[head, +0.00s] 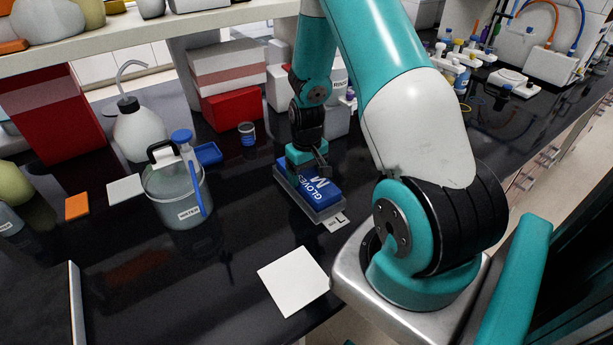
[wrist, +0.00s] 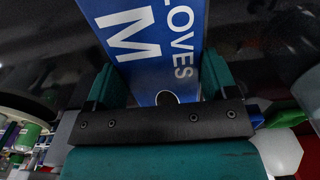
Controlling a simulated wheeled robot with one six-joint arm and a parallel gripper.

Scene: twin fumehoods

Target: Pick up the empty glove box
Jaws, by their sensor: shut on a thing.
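A blue glove box (head: 311,187) marked "GLOVES" and "M" sits in a grey holder (head: 327,211) on the black bench, near the middle of the head view. My gripper (head: 308,166) is over the far end of the box and shut on it. In the wrist view the blue box (wrist: 160,50) fills the space between the two teal fingers of my gripper (wrist: 158,85), with one finger at each side. A dark opening shows in the box's top face. Its inside cannot be made out.
A small "L" card (head: 337,222) lies by the holder's near end, and a white sheet (head: 294,281) lies nearer. A water container (head: 178,197) with a blue-capped tube stands left, beside a wash bottle (head: 139,131). Red and white boxes (head: 232,107) stand behind. A shelf (head: 150,30) spans above.

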